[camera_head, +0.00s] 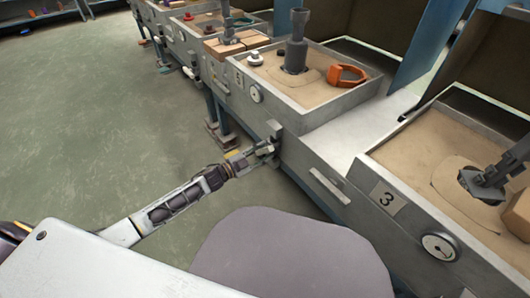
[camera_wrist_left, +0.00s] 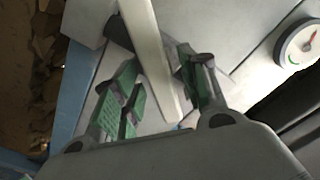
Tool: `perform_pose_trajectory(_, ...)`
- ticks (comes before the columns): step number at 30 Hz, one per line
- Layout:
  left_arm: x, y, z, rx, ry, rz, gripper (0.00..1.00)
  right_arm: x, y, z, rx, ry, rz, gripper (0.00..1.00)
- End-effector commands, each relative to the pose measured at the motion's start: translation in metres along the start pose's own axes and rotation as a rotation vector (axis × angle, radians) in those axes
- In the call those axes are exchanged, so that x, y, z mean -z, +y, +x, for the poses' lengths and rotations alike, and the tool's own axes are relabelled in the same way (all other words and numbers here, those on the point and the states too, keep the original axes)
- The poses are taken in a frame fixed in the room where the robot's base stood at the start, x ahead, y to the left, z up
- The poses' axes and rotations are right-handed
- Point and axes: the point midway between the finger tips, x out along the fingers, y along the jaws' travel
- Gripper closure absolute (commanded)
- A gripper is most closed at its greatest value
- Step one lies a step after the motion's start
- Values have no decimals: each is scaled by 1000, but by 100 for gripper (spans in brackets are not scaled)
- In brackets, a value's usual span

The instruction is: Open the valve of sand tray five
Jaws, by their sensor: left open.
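Sand tray five (camera_head: 325,118) is a grey metal box of sand with a "5" plate (camera_head: 238,78) and a round gauge (camera_head: 256,93) on its front. My left gripper (camera_head: 268,148) is low at the near corner of this tray, beside a grey fitting (camera_head: 273,129). In the left wrist view, the open green-padded fingers of my left gripper (camera_wrist_left: 160,90) stand either side of a long pale bar (camera_wrist_left: 150,50), which looks like a lever. I cannot tell whether they touch it. The gauge also shows there (camera_wrist_left: 298,41). My right gripper is not in view.
Sand tray three (camera_head: 405,222) stands at the right, with its gauge (camera_head: 438,247) and a pale front handle (camera_head: 328,186). The green floor (camera_head: 110,110) at left is clear.

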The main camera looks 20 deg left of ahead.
Motion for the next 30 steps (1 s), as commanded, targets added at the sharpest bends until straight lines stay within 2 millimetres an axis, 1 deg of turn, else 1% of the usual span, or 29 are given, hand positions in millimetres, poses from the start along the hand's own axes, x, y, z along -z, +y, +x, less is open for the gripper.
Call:
perform_pose_trajectory(3,0,1,8,0,1,0,57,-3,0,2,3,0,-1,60)
perform_pose_trajectory(7,0,0,13,0,2,1,57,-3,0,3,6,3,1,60)
perform_pose_trajectory(19,1,0,15,0,1,0,57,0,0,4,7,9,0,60)
perform_pose_trajectory(27,0,0,15,0,1,0,92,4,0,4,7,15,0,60)
perform_pose_trajectory(29,0,0,15,0,1,0,100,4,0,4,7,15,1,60)
perform_pose_trajectory(30,0,0,15,0,1,0,100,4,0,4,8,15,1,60)
